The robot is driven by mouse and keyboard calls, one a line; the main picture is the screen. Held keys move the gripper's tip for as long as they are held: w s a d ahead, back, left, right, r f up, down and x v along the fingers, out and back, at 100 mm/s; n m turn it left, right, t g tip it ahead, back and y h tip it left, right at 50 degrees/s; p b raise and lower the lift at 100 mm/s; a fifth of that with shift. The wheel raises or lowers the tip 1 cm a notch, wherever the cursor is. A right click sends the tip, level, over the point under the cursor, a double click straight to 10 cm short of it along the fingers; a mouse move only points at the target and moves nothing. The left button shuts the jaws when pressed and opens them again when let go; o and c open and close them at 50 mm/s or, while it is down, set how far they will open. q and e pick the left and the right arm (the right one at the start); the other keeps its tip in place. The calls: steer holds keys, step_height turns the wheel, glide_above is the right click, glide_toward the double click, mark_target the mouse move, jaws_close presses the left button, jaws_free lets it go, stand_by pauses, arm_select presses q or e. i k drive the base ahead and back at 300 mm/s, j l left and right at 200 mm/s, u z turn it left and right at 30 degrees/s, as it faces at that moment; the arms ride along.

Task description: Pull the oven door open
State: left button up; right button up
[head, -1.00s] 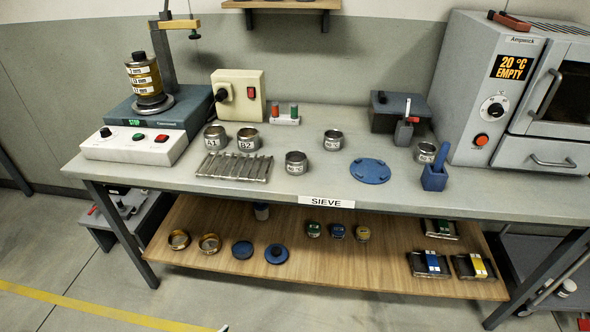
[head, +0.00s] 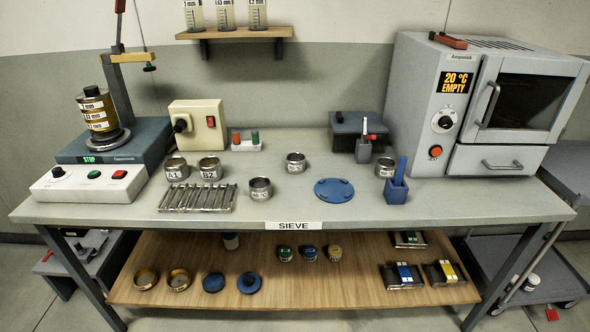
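The grey oven (head: 420,100) stands at the right end of the bench in the head view. Its display (head: 454,82) reads 20 °C EMPTY. The oven door (head: 530,105) is shut, with a dark window and a slanted bar handle (head: 487,105) on its left side. A drawer with a horizontal handle (head: 502,165) sits below the door. Neither of my grippers shows in the head view.
On the grey bench (head: 270,205) stand several metal tins, a blue disc (head: 334,190) and a blue holder (head: 396,188) left of the oven. A red-handled tool (head: 448,40) lies on the oven top. A grey cart (head: 530,265) stands at lower right.

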mark_target(579, 71)
steer(key=l+u, duration=0.1)
steer(key=l, duration=0.35)
steer(key=k+l, duration=0.15)
steer(key=l, duration=0.35)
steer(key=l+u, duration=0.15)
steer(key=l, duration=0.3)
steer(key=k+l+u, duration=0.1)
steer(key=l, duration=0.35)
steer(key=k+l, duration=0.15)
steer(key=l, duration=0.35)
steer(key=k+l+u, duration=0.15)
steer(key=l, duration=0.3)
